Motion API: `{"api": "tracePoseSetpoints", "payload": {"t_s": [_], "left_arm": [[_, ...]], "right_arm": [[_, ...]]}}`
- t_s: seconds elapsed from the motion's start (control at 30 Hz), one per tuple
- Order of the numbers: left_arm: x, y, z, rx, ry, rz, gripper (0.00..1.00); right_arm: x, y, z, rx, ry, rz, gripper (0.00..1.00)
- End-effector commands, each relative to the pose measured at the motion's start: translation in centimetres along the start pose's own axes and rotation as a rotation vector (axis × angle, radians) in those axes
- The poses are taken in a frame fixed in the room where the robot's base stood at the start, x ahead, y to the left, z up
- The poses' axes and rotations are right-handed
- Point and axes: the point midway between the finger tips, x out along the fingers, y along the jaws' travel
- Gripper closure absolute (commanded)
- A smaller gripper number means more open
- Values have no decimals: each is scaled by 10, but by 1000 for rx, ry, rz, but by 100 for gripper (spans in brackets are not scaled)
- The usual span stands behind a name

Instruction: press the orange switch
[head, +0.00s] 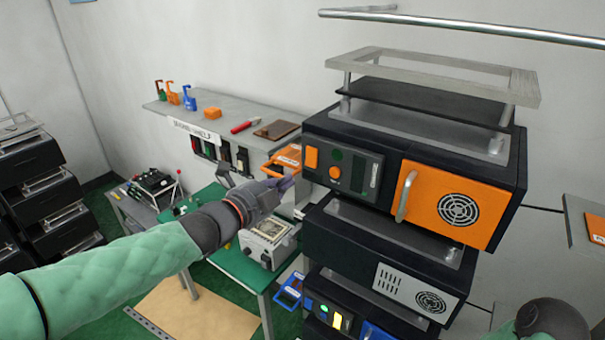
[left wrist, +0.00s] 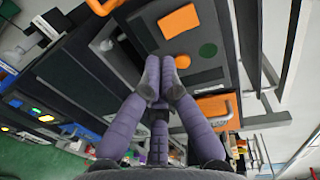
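An orange rectangular switch (head: 311,158) is on the dark front panel of the upper black cabinet in the head view. An orange round knob (head: 335,172) and a dark green disc (head: 337,154) are beside it. My left gripper (head: 288,184) is left of and a little below the switch, apart from it in the head view. In the left wrist view, its fingertips (left wrist: 160,64) are close together with nothing visible between them. The orange switch (left wrist: 180,20) shows beyond them, and the green disc (left wrist: 208,50) is to their right. My right gripper is out of view.
The cabinet's orange door (head: 452,208) has a metal handle (head: 404,196) right of the panel. A second black unit (head: 385,255) is below. A grey shelf (head: 225,118) with small tools runs along the wall. A green table (head: 240,265) stands under my left arm.

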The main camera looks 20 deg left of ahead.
Motion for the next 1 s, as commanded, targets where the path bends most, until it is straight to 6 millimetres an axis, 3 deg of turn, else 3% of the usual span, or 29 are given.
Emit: {"api": "tracePoseSetpoints", "payload": {"t_s": [0.2, 0.43, 1.0], "left_arm": [[36, 0, -1, -1, 2, 2, 100], [61, -1, 0, -1, 1, 2, 100], [72, 0, 0, 0, -1, -1, 100]], "right_arm": [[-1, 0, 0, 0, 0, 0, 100], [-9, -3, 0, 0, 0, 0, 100], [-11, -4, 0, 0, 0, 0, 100]]}}
